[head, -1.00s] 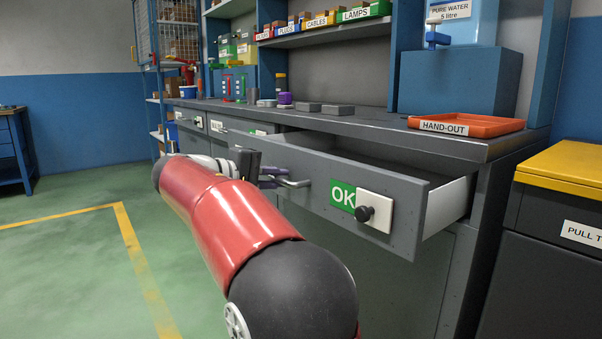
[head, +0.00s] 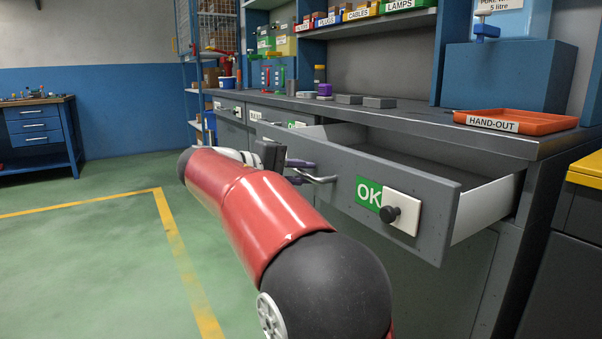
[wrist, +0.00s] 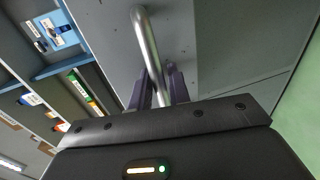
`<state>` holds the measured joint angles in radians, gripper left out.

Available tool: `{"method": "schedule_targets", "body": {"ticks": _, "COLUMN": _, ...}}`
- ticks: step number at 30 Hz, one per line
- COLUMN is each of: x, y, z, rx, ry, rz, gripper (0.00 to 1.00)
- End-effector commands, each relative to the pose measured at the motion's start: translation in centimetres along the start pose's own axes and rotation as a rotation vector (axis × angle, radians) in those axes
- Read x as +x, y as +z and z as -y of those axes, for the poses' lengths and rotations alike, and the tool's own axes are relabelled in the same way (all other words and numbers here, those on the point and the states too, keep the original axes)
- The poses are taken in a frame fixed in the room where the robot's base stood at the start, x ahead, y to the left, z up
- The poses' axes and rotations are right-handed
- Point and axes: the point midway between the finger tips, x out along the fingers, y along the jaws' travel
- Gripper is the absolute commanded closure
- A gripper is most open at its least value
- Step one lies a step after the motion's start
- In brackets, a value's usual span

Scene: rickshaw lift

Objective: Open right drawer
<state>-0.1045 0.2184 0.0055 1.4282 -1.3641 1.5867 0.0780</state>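The grey drawer (head: 340,180) under the workbench is pulled out, with its inside and pale right side wall in view. Its front carries a green OK label (head: 368,193) and a white plate with a black knob (head: 391,213). The metal bar handle (head: 322,179) is left of the label. My gripper (head: 300,171) is at this handle, partly hidden by my red arm. In the wrist view the handle (wrist: 150,45) runs between the dark purple fingers of my gripper (wrist: 159,88), which look closed around it.
The workbench top holds an orange HAND-OUT tray (head: 515,121) and grey blocks (head: 379,102). A yellow-topped dark cabinet (head: 585,210) stands close on the right. The green floor to the left is clear up to a blue bench (head: 38,135).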

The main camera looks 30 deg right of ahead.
Motion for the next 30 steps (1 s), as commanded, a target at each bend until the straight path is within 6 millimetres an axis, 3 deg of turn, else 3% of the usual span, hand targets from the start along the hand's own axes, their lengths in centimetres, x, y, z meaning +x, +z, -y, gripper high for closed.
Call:
{"method": "schedule_targets", "body": {"ticks": 5, "x": -1.1, "y": -0.1, "z": -0.1, "rx": 0.0, "ry": 0.0, "rz": -0.003, "gripper": 0.81}}
{"method": "schedule_targets", "body": {"ticks": 12, "x": -5.3, "y": -0.1, "z": -0.1, "rx": -0.001, "ry": 0.0, "rz": -0.005, "gripper": 0.81}}
{"method": "schedule_targets", "body": {"ticks": 18, "x": -7.5, "y": -0.1, "z": 0.0, "rx": 0.0, "ry": 0.0, "rz": -0.001, "gripper": 0.81}}
{"method": "schedule_targets", "body": {"ticks": 30, "x": -7.8, "y": 0.0, "z": 0.0, "rx": 0.0, "ry": 0.0, "rz": 0.0, "gripper": 0.81}}
